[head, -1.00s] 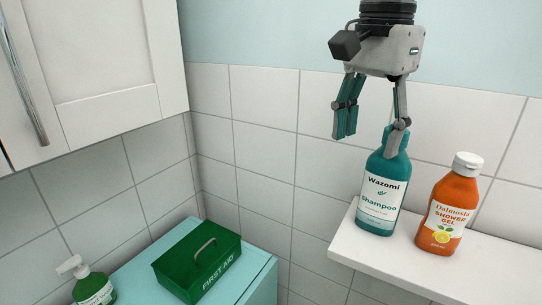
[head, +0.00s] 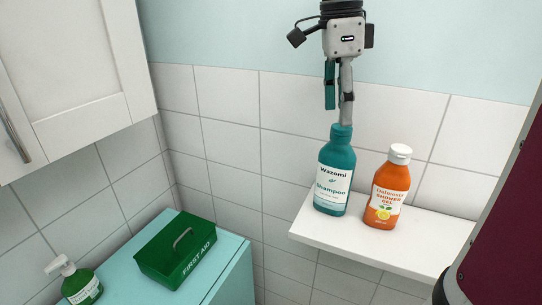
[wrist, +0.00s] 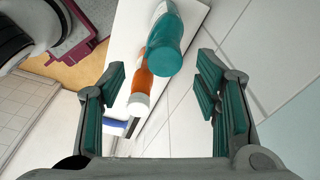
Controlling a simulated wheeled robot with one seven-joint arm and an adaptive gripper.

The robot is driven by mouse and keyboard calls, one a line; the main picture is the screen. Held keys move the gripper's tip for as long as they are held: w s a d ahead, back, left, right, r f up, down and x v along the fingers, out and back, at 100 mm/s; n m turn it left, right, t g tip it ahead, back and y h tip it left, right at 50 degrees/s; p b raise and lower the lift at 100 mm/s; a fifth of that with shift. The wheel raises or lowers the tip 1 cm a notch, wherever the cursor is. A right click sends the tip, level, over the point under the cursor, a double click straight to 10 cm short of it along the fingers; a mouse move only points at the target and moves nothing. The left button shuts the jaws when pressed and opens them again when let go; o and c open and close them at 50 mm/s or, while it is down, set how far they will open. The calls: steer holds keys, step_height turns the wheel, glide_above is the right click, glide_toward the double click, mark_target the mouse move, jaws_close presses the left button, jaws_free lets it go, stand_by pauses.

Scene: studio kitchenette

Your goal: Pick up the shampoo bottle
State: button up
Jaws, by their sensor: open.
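The teal shampoo bottle (head: 334,172) with a white label stands upright on the left end of the white wall shelf. My gripper (head: 338,112) hangs above it in the head view, fingers pointing down, with one finger overlapping the bottle's top in the picture. In the wrist view my gripper (wrist: 164,95) is open and empty. There the shampoo bottle (wrist: 166,45) shows beyond the fingertips and between them. I cannot tell whether a finger touches it.
An orange shower gel bottle (head: 388,187) stands close to the right of the shampoo on the shelf (head: 352,242). A green first aid box (head: 176,253) and a green pump bottle (head: 80,285) sit on the lower teal cabinet (head: 231,262). A white wall cupboard (head: 75,85) hangs at left.

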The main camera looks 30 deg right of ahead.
mark_target(341, 131)
steer(key=shift+d+f, duration=0.15)
steer(key=shift+f, duration=0.8)
steer(key=shift+d+f, duration=0.2)
steer(key=shift+f, duration=0.7)
steer(key=shift+d+f, duration=0.15)
steer(key=shift+f, duration=0.8)
jaws_close()
